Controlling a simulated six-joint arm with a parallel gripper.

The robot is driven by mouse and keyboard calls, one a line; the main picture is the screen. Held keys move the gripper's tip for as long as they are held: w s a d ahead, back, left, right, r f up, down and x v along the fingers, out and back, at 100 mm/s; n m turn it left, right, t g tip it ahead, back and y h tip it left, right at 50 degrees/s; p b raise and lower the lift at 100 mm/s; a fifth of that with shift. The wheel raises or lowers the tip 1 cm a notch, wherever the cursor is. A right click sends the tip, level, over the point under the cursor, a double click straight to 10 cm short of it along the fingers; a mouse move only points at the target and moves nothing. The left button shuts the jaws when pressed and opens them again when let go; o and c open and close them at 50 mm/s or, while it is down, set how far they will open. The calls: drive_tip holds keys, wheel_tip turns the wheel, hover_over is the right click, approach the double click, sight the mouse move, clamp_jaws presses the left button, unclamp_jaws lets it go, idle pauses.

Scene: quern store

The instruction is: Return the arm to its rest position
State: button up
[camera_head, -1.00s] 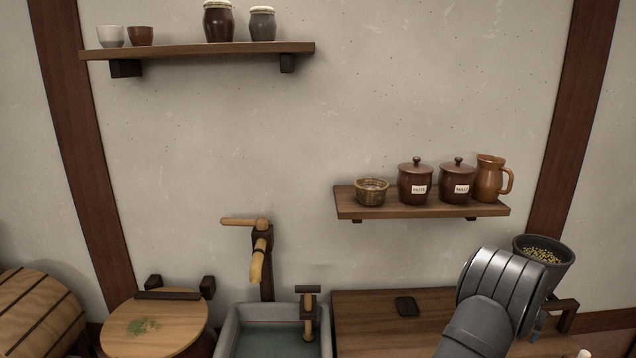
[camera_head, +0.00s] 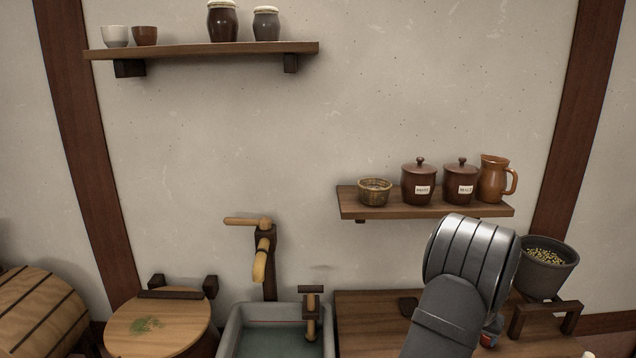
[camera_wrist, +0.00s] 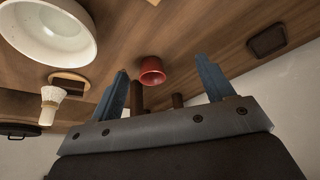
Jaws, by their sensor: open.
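My gripper shows in the wrist view (camera_wrist: 163,95) with its two blue fingers spread apart and nothing held between them. A small red cup (camera_wrist: 152,72) appears beyond the gap between the fingers, on the wooden worktop (camera_wrist: 190,30), apart from them. In the head view my grey arm covers part of the worktop (camera_head: 370,325) at the lower right, and the gripper's fingertips cannot be made out there.
A dark hopper of grain (camera_head: 547,268) stands right of my arm. A wall shelf (camera_head: 400,211) with a basket, lidded jars and a jug (camera_head: 493,180) is behind it. A stone sink (camera_head: 232,335) lies left.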

drive_tip(key=w+a+f, duration=0.1)
drive_tip(key=w+f, duration=0.1)
drive_tip(key=w+a+f, duration=0.1)
drive_tip(key=w+f, duration=0.1)
drive_tip(key=w, duration=0.1)
drive_tip(key=w+a+f, duration=0.1)
drive_tip(key=w+f, duration=0.1)
drive_tip(key=shift+w+a+f, duration=0.15)
drive_tip(key=shift+w+a, duration=0.15)
drive_tip(key=shift+a, duration=0.1)
drive_tip(key=shift+f, duration=0.65)
drive_tip(key=shift+r, duration=0.25)
drive_tip(key=r, duration=0.1)
drive_tip(key=s+r, duration=0.1)
drive_tip(key=d+r, duration=0.1)
drive_tip(key=shift+s+r, duration=0.1)
drive_tip(key=shift+s, duration=0.15)
drive_tip(key=s+d+r, duration=0.6)
drive_tip(key=s+d, duration=0.2)
drive_tip(key=shift+s+d+m, duration=0.3)
drive_tip(key=shift+s+m, duration=0.1)
drive_tip(key=shift+a, duration=0.1)
